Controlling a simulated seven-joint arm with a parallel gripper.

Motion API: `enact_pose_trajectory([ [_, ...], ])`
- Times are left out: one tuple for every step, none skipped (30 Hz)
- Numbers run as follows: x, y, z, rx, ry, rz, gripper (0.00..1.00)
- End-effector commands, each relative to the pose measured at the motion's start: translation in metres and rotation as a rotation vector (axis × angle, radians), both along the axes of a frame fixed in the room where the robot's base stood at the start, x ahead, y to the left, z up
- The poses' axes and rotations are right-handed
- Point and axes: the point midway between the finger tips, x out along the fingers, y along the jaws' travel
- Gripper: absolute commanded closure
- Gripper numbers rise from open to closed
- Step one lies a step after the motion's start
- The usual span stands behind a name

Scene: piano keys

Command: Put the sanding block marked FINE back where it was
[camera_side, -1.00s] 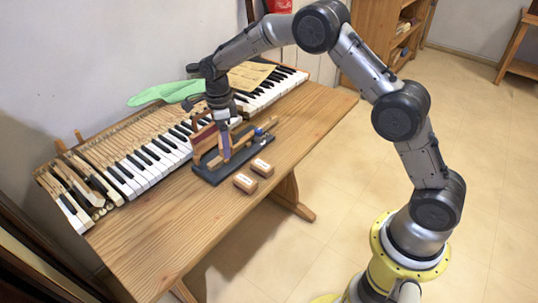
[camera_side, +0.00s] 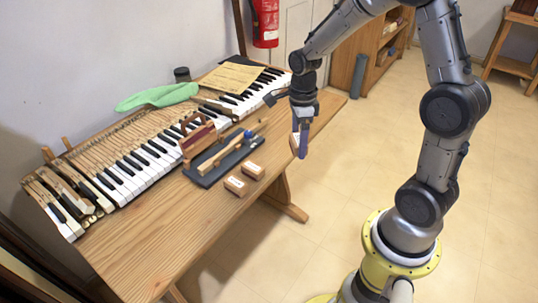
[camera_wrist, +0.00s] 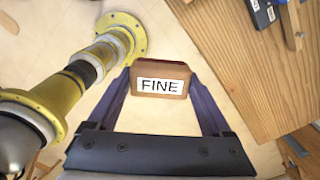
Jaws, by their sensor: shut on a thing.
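My gripper (camera_side: 302,140) is shut on a small wooden block (camera_wrist: 160,80). In the wrist view its white label reads FINE, and it sits between both dark purple fingers. In the side view the block (camera_side: 294,144) shows partly behind a finger. The gripper hangs out past the front edge of the table, with floor beneath it in the wrist view. Two similar labelled blocks, a nearer one (camera_side: 235,186) and a farther one (camera_side: 253,170), lie on the table in front of a dark tray (camera_side: 205,181); their labels are too small to read.
The wooden table (camera_side: 135,240) has bare room at its front left. The tray carries wooden pieces and a blue part. Behind are piano keys (camera_side: 135,170), a green cloth (camera_side: 158,96) and a paper sheet (camera_side: 232,77).

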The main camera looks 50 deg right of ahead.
Motion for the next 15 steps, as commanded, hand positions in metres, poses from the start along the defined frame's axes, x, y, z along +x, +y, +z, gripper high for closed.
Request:
enact_pose_trajectory([
  [0.010,-0.003,-0.006,0.001,0.004,0.000,0.68],
  [0.016,-0.004,-0.008,0.001,0.002,0.000,0.68],
  [0.024,-0.007,-0.012,0.001,0.002,0.000,0.68],
  [0.030,-0.008,-0.015,0.001,0.004,0.000,0.68],
  [0.036,-0.010,-0.018,0.001,0.002,0.000,0.68],
  [0.044,-0.012,-0.021,0.001,0.002,0.000,0.68],
  [0.050,-0.014,-0.024,0.001,0.002,0.000,0.68],
  [0.056,-0.015,-0.027,0.001,0.002,0.000,0.68],
  [0.064,-0.017,-0.031,0.001,0.002,0.001,0.68],
  [0.070,-0.019,-0.033,0.001,0.001,0.001,0.68],
  [0.075,-0.021,-0.036,0.000,0.001,0.001,0.68],
  [0.080,-0.022,-0.045,0.001,0.004,0.001,0.68],
  [0.084,-0.023,-0.051,0.001,0.006,0.001,0.68],
  [0.088,-0.024,-0.056,0.001,0.004,0.001,0.68],
  [0.094,-0.026,-0.062,0.001,0.004,0.001,0.68],
])
